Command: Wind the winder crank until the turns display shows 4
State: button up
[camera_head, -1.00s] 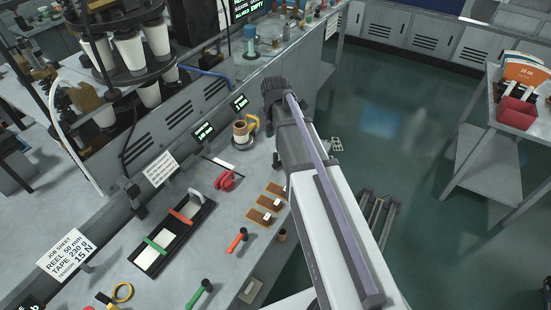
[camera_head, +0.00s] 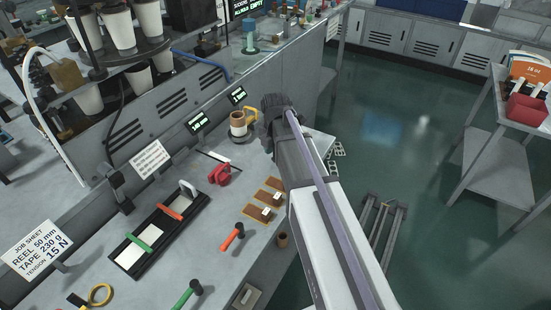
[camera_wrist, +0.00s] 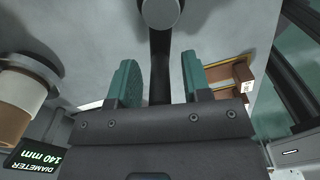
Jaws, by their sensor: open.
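In the wrist view, my gripper (camera_wrist: 160,84) is open, with its two green fingers spread. A dark bar (camera_wrist: 159,65) ending in a round grey knob (camera_wrist: 160,12) shows between and beyond the fingers; it looks like the winder crank, but I cannot tell if the fingers touch it. A tan and white reel (camera_wrist: 20,112) is at the left, above a display reading DIAMETER 140 mm (camera_wrist: 36,158). In the head view, the tan reel (camera_head: 238,126) stands left of my wrist, which hides the gripper and crank. Two small displays (camera_head: 198,122) (camera_head: 238,96) glow behind; I cannot read a turns count.
A job sheet (camera_head: 36,249) stands lower left.

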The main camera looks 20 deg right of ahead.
jog(key=shift+r, duration=0.1)
jog(key=shift+c, duration=0.2)
grip_shut()
